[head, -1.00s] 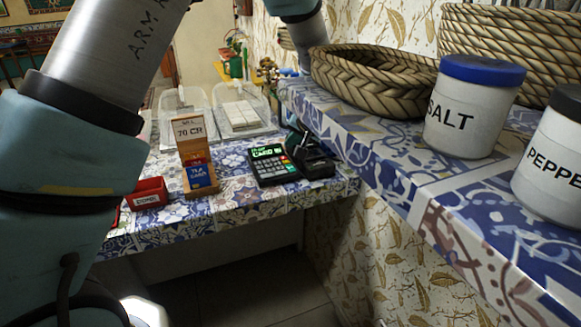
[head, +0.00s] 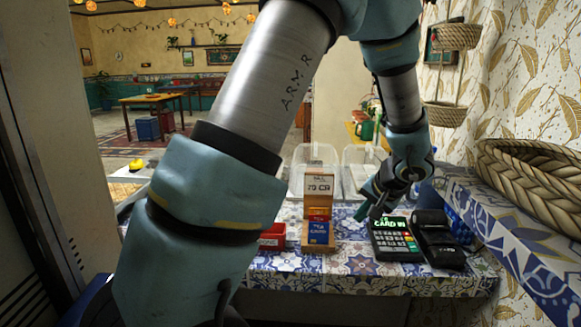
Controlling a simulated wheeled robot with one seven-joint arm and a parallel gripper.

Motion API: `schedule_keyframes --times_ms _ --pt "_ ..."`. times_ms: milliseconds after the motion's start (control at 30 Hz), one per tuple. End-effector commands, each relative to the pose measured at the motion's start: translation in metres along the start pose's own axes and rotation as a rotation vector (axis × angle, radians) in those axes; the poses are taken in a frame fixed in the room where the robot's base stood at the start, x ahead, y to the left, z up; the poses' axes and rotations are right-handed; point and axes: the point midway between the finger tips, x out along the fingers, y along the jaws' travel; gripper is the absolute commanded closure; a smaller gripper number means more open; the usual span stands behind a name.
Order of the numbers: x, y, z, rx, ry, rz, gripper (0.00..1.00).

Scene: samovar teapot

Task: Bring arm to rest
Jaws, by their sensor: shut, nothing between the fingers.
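My gripper (head: 372,208) is in the head view, right of the middle, at the end of my bent arm. It points down and to the left, just above the upper left corner of the card terminal (head: 393,240). The gripper is shut and holds nothing. Whether its tips touch the terminal, I cannot tell. The terminal's green screen reads "CARD IN". My upper arm crosses the left and middle of the view and hides part of the room and counter.
The tiled counter (head: 350,283) bears a card stand (head: 318,212), a red box (head: 272,237), a black device (head: 437,240) and clear bins (head: 313,165). A raised tiled shelf (head: 520,255) with a woven basket (head: 530,175) is close on the right. Open room lies behind, left.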

Motion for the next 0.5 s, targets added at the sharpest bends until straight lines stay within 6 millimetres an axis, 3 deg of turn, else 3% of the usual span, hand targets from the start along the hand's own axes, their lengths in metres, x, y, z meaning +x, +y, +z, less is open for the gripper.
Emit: schedule_keyframes --times_ms 33,100,200,400,500 --pt "0.002 -0.035 0.024 -0.048 -0.074 0.015 1.00" --pt "0.003 -0.069 0.061 -0.103 -0.167 0.059 1.00" --pt "-0.002 -0.106 0.111 -0.195 -0.266 0.138 1.00" --pt "-0.022 -0.147 0.188 -0.394 -0.341 0.282 1.00" --pt "-0.030 -0.156 0.211 -0.472 -0.337 0.323 1.00"
